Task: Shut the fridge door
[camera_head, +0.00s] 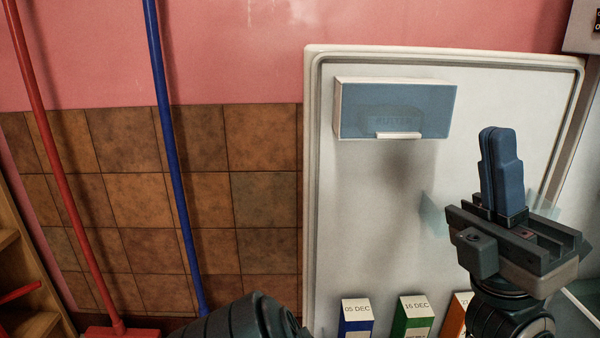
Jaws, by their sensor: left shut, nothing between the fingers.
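The fridge door (375,215) stands open, its white inner side facing me, in the middle and right of the head view. A blue-fronted butter box (397,110) is fixed near its top. My left gripper (500,165) is at the right, in front of the door's inner side. Its blue fingers point up and are pressed together with nothing between them. I cannot tell whether it touches the door. The gripper hides part of the door and a clear shelf piece (433,215). The door's lower part is out of frame. My right gripper is not in view.
Cartons stand low against the door: a blue one (356,320), a green one (412,320) and an orange one (458,318). A red-handled broom (65,170) and a blue pole (172,150) lean at the left. A wooden shelf (20,270) is at the far left.

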